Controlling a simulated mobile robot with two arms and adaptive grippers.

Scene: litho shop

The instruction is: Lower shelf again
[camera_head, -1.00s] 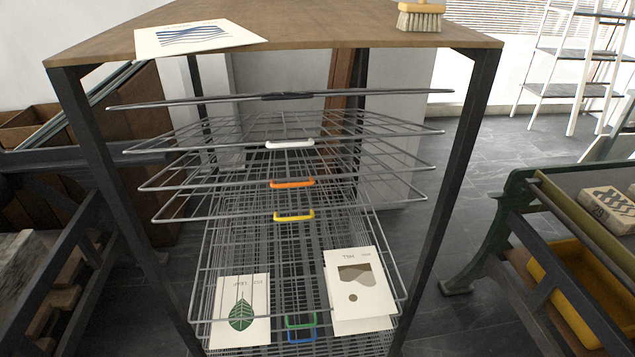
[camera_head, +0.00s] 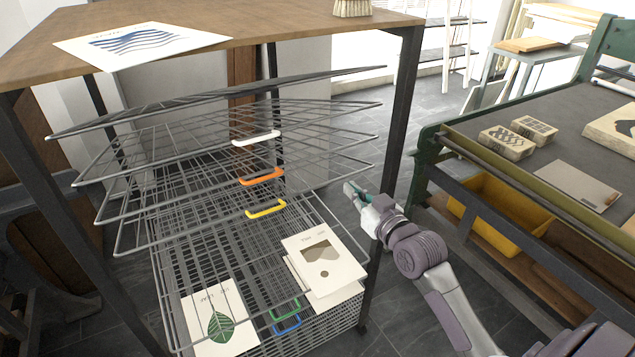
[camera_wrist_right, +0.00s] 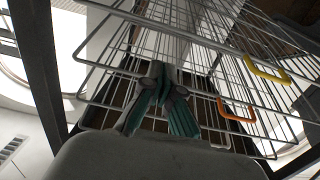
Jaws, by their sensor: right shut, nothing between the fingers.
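The drying rack has several wire shelves with coloured handles: white (camera_head: 256,138), orange (camera_head: 261,177), yellow (camera_head: 266,208), green (camera_head: 286,309) and blue (camera_head: 286,326). My right gripper (camera_head: 351,190) is shut and empty at the rack's right side, by the front right leg. My left gripper is out of view.
A wooden top (camera_head: 200,25) covers the rack, with a blue wave print (camera_head: 140,42) and a brush (camera_head: 352,8) on it. A green-framed press table (camera_head: 540,150) with blocks stands close on the right, a yellow bin (camera_head: 500,212) under it.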

